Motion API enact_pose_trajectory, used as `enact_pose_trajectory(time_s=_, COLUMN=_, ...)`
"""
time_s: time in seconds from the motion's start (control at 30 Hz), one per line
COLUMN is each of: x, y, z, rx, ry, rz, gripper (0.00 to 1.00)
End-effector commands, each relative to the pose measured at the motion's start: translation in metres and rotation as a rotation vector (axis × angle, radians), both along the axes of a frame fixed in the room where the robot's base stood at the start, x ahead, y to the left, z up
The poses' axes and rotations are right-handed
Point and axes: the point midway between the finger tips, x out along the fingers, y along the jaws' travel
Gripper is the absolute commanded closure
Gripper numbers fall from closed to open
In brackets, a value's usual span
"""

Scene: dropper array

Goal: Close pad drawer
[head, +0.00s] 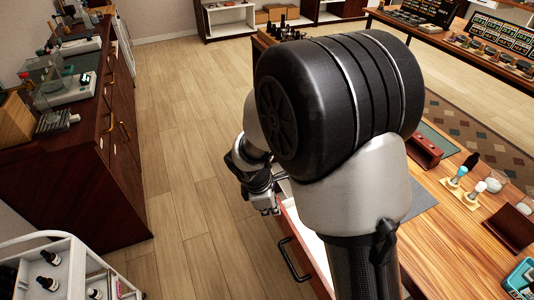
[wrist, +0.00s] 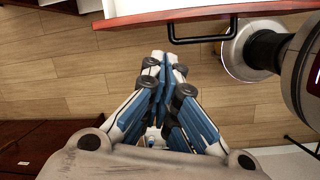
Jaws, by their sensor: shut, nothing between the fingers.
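The drawer (head: 301,232) stands open on the left side of the wooden table, its white inside partly showing. Its black handle (head: 293,260) is on the front face. My arm hides much of the drawer in the head view. In the wrist view the drawer front (wrist: 165,17) crosses the top, with the handle (wrist: 201,38) below it. My gripper (head: 265,206) is shut and empty over the floor beside the drawer. In the wrist view its closed fingertips (wrist: 165,60) point toward the drawer front, apart from the handle.
The table top (head: 425,260) carries a red-brown holder (head: 424,152), small droppers and glass cups. A dark wood cabinet (head: 110,150) stands across the aisle on the left. A white cart (head: 62,275) with small bottles is at the lower left. The floor between is clear.

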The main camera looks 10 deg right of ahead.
Motion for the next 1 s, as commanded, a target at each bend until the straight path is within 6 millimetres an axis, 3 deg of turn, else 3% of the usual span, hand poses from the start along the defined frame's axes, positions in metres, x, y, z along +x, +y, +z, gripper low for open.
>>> enact_pose_trajectory(time_s=0.03, x=0.001, y=0.008, z=-0.025, rx=-0.019, ry=0.037, rz=0.078, gripper=1.00)
enact_pose_trajectory(time_s=0.1, x=0.002, y=0.016, z=-0.050, rx=-0.037, ry=0.071, rz=0.178, gripper=1.00)
enact_pose_trajectory(time_s=0.2, x=0.002, y=0.024, z=-0.077, rx=-0.052, ry=0.105, rz=0.278, gripper=1.00)
enact_pose_trajectory(time_s=0.53, x=0.002, y=0.025, z=-0.115, rx=-0.061, ry=0.130, rz=0.347, gripper=1.00)
enact_pose_trajectory(time_s=0.93, x=0.008, y=0.005, z=-0.197, rx=-0.061, ry=0.130, rz=0.343, gripper=1.00)
enact_pose_trajectory(time_s=1.0, x=0.013, y=-0.007, z=-0.193, rx=-0.061, ry=0.125, rz=0.340, gripper=1.00)
